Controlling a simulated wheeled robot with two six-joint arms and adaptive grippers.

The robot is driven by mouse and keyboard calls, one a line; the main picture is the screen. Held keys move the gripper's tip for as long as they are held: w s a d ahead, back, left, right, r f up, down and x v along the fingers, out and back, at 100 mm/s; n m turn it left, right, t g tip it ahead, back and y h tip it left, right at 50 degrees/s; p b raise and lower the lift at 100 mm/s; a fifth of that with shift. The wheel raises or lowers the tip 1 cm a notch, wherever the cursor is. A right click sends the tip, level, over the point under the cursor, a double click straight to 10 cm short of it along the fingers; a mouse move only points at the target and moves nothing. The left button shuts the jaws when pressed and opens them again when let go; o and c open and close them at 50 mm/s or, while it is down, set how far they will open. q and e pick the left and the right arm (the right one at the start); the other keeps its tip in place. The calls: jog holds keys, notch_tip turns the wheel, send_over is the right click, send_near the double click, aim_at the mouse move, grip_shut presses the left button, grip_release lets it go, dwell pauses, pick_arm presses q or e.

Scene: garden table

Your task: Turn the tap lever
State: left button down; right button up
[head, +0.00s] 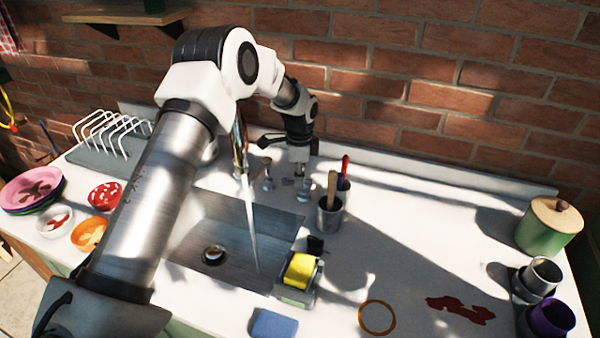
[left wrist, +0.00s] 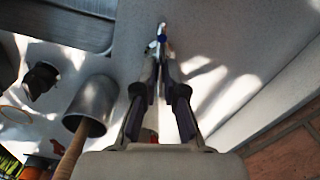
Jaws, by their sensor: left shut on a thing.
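The tap's metal spout (head: 238,150) stands behind the sink (head: 225,235), partly hidden by my left arm. A pale stream of water (head: 252,225) falls from it into the basin. My left gripper (head: 300,176) points down at the counter behind the sink, to the right of the spout. In the left wrist view, the left gripper (left wrist: 162,52) is shut on the tap lever (left wrist: 162,32), a small metal piece with a blue mark. Most of the lever is hidden between the fingers. My right gripper is in neither view.
A metal cup (head: 330,215) with brushes stands close to the right of the gripper. A yellow-topped holder (head: 300,271) and a blue sponge (head: 273,324) are at the sink's right front. A green canister (head: 549,226) is far right. The brick wall (head: 430,90) is close behind.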

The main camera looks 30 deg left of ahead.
pick_arm(q)
jog(key=n, duration=0.1)
jog(key=n+p, duration=0.1)
jog(key=n, duration=0.1)
jog(key=shift+s+d, duration=0.15)
jog(key=shift+s, duration=0.15)
jog(key=shift+s+f+n+p, duration=0.15)
jog(key=shift+n+p, duration=0.25)
jog(key=shift+n, duration=0.7)
jog(key=shift+d, duration=0.1)
jog(key=shift+f, duration=0.1)
jog(key=c, duration=1.3)
grip_release()
jog(key=shift+o, duration=0.2)
jog(key=shift+w, duration=0.2)
jog(key=shift+r, duration=0.45)
notch_tip(320, 180, up, 11)
